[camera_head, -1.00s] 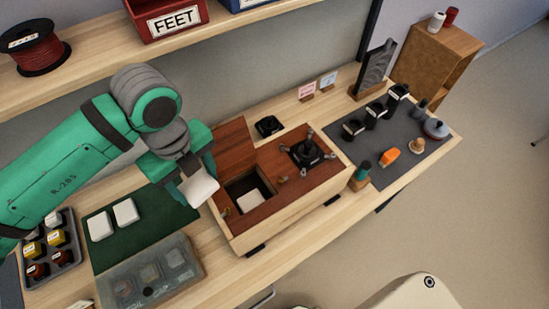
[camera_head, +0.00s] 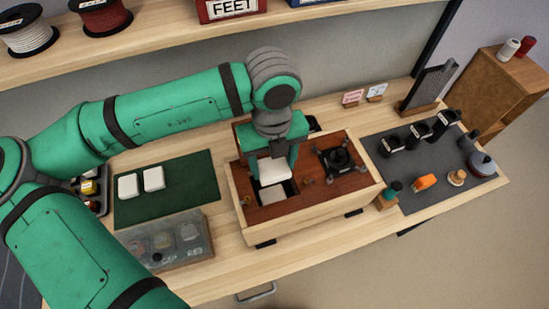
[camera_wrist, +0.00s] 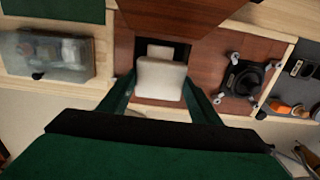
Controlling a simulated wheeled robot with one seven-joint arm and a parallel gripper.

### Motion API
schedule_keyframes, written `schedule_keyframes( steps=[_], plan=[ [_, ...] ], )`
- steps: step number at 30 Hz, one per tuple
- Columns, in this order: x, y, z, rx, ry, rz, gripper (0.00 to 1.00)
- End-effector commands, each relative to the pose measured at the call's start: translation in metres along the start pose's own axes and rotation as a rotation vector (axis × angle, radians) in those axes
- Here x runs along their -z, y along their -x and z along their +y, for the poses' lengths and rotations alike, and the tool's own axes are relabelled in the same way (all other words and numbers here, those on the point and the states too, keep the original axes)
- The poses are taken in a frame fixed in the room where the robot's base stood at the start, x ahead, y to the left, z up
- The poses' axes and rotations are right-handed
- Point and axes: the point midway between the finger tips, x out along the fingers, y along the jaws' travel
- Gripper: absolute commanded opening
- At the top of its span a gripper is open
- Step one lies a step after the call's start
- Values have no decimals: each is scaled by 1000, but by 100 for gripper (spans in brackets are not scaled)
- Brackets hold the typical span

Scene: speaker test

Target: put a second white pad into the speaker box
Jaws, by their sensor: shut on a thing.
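My gripper (camera_head: 275,170) is shut on a white pad (camera_head: 273,169), which it holds over the square opening of the speaker box (camera_head: 315,208). The held pad (camera_wrist: 161,79) also shows in the wrist view between my two fingers, in front of the opening. Another white pad (camera_head: 272,193) lies inside the opening, partly hidden by the held one; its edge shows in the wrist view (camera_wrist: 160,51). The box has a red-brown wooden top and pale sides. Two more white pads (camera_head: 128,186) (camera_head: 153,179) lie on the green mat (camera_head: 195,182) at the left.
A clear lidded case (camera_head: 165,240) stands in front of the green mat. A black part with several legs (camera_head: 338,158) sits on the box top, right of the opening. A grey mat (camera_head: 440,160) with tools lies further right. A shelf (camera_head: 170,35) runs above the back.

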Motion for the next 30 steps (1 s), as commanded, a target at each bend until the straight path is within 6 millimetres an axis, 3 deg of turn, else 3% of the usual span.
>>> schedule_keyframes(
  steps=[21, 30],
  plan=[
    [1, -62, -1, 0, -2, 3, 37],
    [1, -77, -1, 0, -2, 1, 37]
  ],
)
